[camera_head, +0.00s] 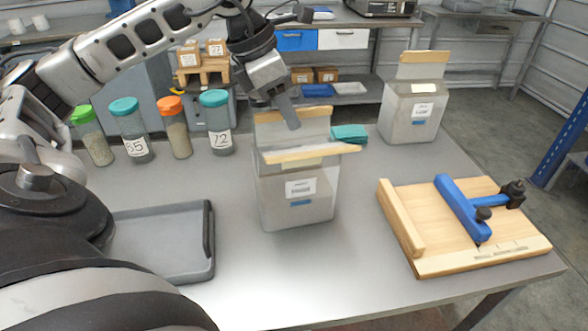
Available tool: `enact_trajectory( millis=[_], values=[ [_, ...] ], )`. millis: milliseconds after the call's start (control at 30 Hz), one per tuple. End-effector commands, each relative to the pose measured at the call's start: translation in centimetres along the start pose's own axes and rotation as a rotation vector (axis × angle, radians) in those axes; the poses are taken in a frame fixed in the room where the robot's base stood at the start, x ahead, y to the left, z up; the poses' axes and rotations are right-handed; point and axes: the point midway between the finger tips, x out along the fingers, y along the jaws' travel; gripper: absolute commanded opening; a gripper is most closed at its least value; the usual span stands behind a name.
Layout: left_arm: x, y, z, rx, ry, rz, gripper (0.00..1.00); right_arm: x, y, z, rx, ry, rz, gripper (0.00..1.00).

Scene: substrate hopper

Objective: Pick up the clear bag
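A clear, see-through bag (297,212) stands upright on the grey table near the middle. It has tan strips along its top edges, a white label and a blue mark on its front. A similar clear bag (407,128) with a white label stands farther back on the right. My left gripper (284,110) points down over the top of the middle bag, in front of its back flap in the picture. I cannot tell whether it touches the bag or how wide its fingers are apart. My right gripper is not in view.
Several lidded jars (130,130) stand at the back left. A grey tray (160,264) lies at the front left. A wooden board with a blue clamp bar (462,208) lies at the right. A teal folded item (349,133) lies behind the middle bag.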

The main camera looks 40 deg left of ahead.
Motion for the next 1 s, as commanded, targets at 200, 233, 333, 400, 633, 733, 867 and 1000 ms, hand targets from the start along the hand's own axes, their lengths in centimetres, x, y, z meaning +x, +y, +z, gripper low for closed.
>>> enact_trajectory(
  millis=[200,233,333,400,633,733,867,1000],
  values=[
    [3.3,0.2,-0.2,0.0,0.003,-0.003,0.34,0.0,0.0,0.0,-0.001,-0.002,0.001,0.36],
    [3.5,0.2,-0.2,0.0,0.003,-0.003,0.34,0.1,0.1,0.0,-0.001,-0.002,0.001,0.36],
    [4.0,0.2,-0.2,0.0,0.003,-0.001,0.34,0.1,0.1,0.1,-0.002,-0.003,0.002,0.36],
    [4.0,0.2,-0.2,0.0,0.002,-0.001,0.34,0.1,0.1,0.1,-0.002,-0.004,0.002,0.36],
    [4.0,0.2,-0.2,0.0,0.002,-0.001,0.34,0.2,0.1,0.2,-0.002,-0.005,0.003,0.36],
    [4.1,0.2,-0.2,0.0,0.002,-0.001,0.34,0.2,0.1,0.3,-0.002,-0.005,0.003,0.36],
    [4.2,0.2,-0.3,0.0,0.002,-0.001,0.34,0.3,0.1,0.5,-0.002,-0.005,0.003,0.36],
    [4.4,0.2,-0.4,0.0,0.002,-0.001,0.34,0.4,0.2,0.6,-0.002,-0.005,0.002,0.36]
  ],
)
